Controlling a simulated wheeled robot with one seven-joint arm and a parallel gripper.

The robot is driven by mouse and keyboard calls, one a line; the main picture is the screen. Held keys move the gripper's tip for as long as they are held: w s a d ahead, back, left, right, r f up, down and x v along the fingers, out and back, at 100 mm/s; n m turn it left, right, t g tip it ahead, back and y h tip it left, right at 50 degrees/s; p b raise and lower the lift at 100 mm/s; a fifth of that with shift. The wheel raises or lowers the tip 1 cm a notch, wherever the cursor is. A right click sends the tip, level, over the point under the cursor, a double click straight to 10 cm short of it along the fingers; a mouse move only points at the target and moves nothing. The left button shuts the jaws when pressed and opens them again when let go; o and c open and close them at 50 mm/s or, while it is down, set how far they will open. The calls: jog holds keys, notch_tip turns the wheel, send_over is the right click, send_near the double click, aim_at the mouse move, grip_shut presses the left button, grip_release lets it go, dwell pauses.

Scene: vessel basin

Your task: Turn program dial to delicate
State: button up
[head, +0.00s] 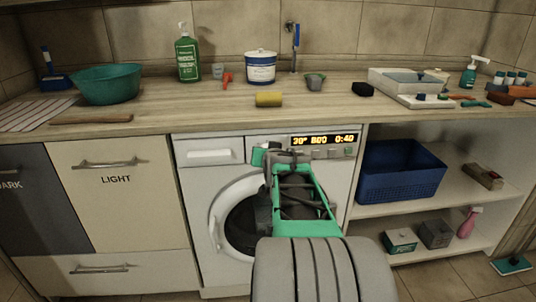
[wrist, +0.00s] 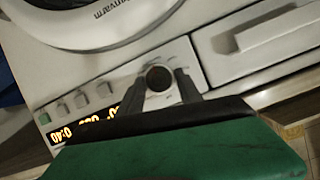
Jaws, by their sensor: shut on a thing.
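The white washing machine (head: 205,200) stands under the counter. Its lit display (head: 323,140) reads 30°, 800 and 0:40 in the head view. The program dial (wrist: 158,78) is a round, dark-faced knob on a pale panel in the wrist view, which shows the machine upside down. My gripper (head: 264,155) is at the control panel, its two dark fingers shut on the dial from either side. In the head view my gripper and arm hide the dial and part of the door. No program marks are legible, so I cannot tell the dial's setting.
Small square buttons (wrist: 82,98) lie beside the dial, near the display. The detergent drawer (head: 210,151) is shut. The round door (head: 235,215) looks closed below the panel. A blue basket (head: 400,170) sits on the shelf to the right. A yellow sponge (head: 268,99) lies on the counter above.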

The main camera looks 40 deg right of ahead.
jog(key=o, duration=1.4)
jog(key=shift+c, duration=0.2)
jog(key=p+v, duration=0.1)
jog(key=v, duration=0.6)
jog(key=shift+s+a, duration=0.25)
jog(key=shift+s, duration=0.05)
